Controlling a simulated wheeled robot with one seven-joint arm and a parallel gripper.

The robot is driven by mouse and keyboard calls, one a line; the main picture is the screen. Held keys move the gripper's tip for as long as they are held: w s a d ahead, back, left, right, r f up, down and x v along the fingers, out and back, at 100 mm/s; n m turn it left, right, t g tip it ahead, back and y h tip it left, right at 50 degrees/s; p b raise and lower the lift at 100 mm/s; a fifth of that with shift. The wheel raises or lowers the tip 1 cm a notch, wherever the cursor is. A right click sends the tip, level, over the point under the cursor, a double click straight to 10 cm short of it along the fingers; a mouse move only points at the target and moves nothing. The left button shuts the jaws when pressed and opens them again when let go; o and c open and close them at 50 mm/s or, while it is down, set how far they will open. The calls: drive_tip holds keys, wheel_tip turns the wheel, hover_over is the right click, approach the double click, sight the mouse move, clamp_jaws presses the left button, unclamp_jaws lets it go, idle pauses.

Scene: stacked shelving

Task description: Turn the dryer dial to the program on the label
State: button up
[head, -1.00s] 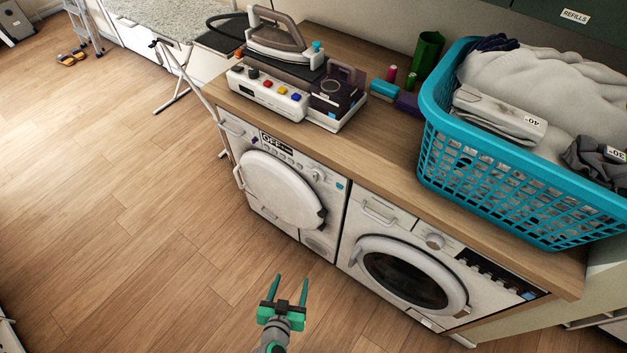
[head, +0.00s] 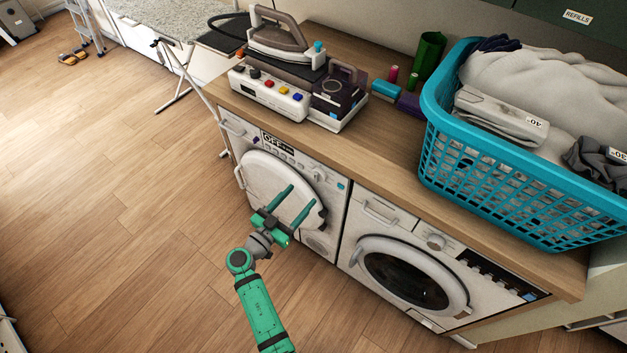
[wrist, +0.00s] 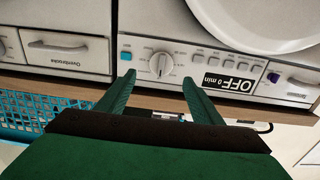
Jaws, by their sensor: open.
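The dryer (head: 330,232) is the left white machine under the counter. Its round dial (head: 317,174) is at the right part of the panel; in the wrist view the dial (wrist: 161,64) has a ring of small marks too fine to read. My gripper (head: 302,195) is open and empty, in front of the dryer door and below the dial in the head view. In the wrist view its fingertips (wrist: 159,76) appear on either side of the dial, apparently short of it.
The washer (head: 352,240) stands to the right of the dryer. The wooden counter (head: 375,145) above carries an iron (head: 275,35) and a turquoise laundry basket (head: 500,185) holding cloths with small tags, "40°" on one.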

sight(315, 179)
drive_tip(key=x, duration=0.9)
drive_tip(key=shift+a, duration=0.1)
drive_tip(key=c, duration=1)
